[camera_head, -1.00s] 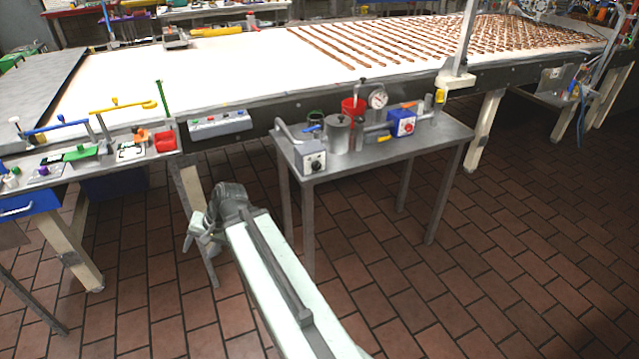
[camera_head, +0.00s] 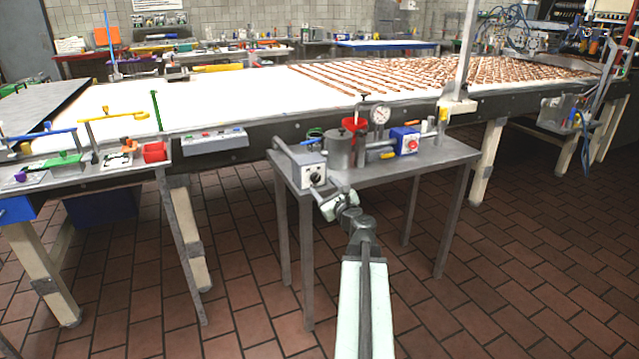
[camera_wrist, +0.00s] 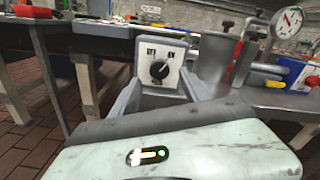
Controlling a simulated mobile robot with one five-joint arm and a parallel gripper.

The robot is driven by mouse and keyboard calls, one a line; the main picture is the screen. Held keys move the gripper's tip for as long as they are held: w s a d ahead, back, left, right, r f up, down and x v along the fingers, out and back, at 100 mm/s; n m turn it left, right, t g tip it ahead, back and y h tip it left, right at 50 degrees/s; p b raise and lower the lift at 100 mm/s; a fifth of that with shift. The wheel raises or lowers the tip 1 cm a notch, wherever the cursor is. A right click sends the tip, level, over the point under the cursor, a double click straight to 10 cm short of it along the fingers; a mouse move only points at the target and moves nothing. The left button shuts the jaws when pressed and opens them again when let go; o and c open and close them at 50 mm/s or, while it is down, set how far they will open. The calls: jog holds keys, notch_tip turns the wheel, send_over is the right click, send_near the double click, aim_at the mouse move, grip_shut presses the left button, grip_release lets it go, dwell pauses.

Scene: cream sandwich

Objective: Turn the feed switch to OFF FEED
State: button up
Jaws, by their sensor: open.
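The feed switch (camera_head: 314,176) is a pale box with a round black knob, at the front left corner of the small metal table (camera_head: 425,157). In the wrist view its knob (camera_wrist: 159,69) faces me, below two small labels too blurred to read surely. The knob's exact pointing is hard to tell. My gripper (camera_head: 328,204) is open, just in front of and slightly below the switch. In the wrist view its two grey fingers (camera_wrist: 160,90) show left and right below the knob, apart from it, with nothing between them.
A long conveyor (camera_head: 270,95) runs behind. The tiled floor in front is clear.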

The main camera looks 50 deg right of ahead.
aim_at(317, 179)
jog(key=x, duration=0.4)
jog(key=shift+w+d, duration=0.15)
jog(key=shift+w, duration=0.2)
jog(key=shift+c, duration=0.3)
